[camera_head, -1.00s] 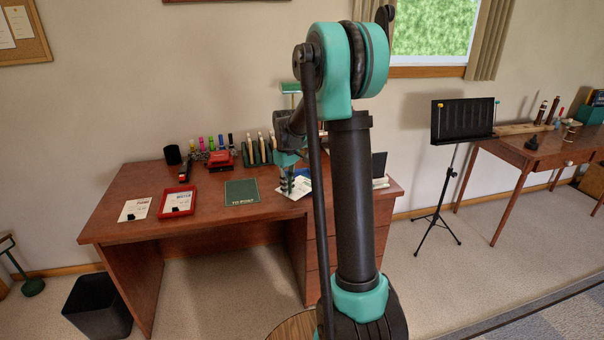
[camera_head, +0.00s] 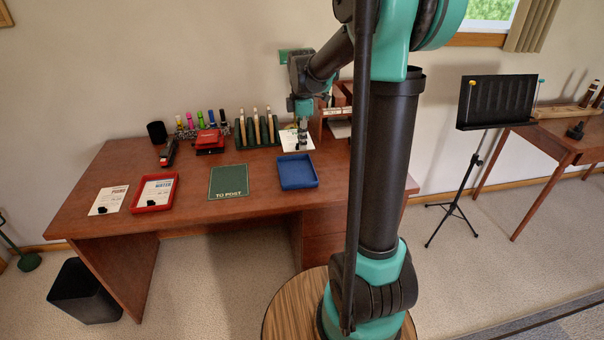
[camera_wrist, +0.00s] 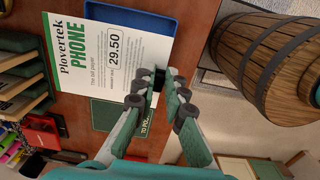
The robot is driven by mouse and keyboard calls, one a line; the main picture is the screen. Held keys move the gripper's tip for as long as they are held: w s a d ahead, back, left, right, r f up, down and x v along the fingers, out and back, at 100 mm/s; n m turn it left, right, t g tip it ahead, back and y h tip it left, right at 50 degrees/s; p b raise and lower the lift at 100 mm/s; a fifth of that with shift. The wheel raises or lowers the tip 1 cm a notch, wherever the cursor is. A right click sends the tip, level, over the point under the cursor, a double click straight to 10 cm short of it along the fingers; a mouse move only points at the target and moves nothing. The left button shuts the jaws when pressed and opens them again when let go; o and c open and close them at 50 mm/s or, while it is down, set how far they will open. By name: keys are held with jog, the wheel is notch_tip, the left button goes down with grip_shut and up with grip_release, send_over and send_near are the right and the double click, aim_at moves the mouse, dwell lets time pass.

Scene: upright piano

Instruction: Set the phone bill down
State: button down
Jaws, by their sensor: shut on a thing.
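The phone bill is a white sheet with a green band and "Plovertek PHONE 29.50" on it, in the wrist view (camera_wrist: 100,58). In the head view it is a small white sheet (camera_head: 290,140) near the back of the desk, behind the blue tray (camera_head: 297,172). My gripper (camera_head: 302,147) is over it, partly covering it. In the wrist view my gripper (camera_wrist: 158,84) is shut at the bill's edge, on its small dark grip block. Whether the bill touches the desk I cannot tell.
Left on the desk (camera_head: 240,215) are a green "TO POST" mat (camera_head: 228,181), a red tray (camera_head: 155,192) with a water bill, and a piano bill (camera_head: 108,200). A green rack (camera_head: 257,132) stands close left of the bill; a wooden organiser (camera_head: 338,108) is right.

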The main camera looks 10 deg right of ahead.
notch_tip(320, 180, down, 14)
jog(key=shift+f, duration=0.2)
dwell(0.4)
jog(key=c, duration=1.6)
grip_release()
jog(key=shift+f, duration=0.1)
notch_tip(320, 180, up, 12)
jog(key=shift+s+r, duration=0.1)
jog(key=shift+s, duration=0.05)
jog(key=s+d+f+m+t, duration=0.1)
jog(key=s+f+m, duration=0.2)
jog(key=s+m, duration=0.3)
jog(key=s+d+f+m+t, duration=0.1)
jog(key=s+f+m, duration=0.1)
jog(key=s+m, duration=0.4)
jog(key=s+d+f+m+t, duration=0.1)
jog(key=s+f+m+t, duration=0.1)
jog(key=s+m, duration=0.4)
jog(key=shift+s+f, duration=0.3)
jog(key=shift+s, duration=0.6)
jog(key=shift+s+f, duration=0.25)
jog(key=shift+s, duration=0.65)
jog(key=shift+s+f, duration=0.3)
jog(key=shift+s, duration=0.6)
